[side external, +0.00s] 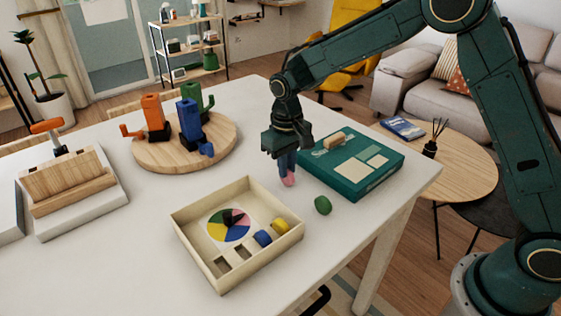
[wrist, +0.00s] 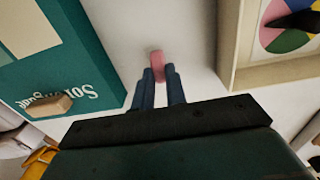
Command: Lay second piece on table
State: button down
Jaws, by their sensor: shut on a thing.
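My gripper (side external: 287,170) points down over the white table (side external: 90,285), between the open tray and the teal box. It is shut on a small pink piece (side external: 289,181), which shows below the fingertips, at or just above the tabletop; I cannot tell whether it touches. In the wrist view the pink piece (wrist: 157,62) sits between the two blue fingers. A green piece (side external: 323,205) lies on the bare table to the right of the tray. It is not seen in the wrist view.
The open tray (side external: 178,229) has a colour wheel, a blue piece (side external: 263,238), a yellow piece (side external: 280,226) and slots. The teal box (side external: 352,163) carries a wooden block (side external: 335,140). A round wooden board (side external: 158,160) with coloured figures and a wooden rack (side external: 68,182) stand left.

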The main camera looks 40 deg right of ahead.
jog(key=shift+f, duration=0.15)
jog(key=c, duration=1.4)
grip_release()
jog(key=shift+c, duration=0.2)
notch_tip(320, 180, up, 12)
jog(key=shift+a, duration=0.15)
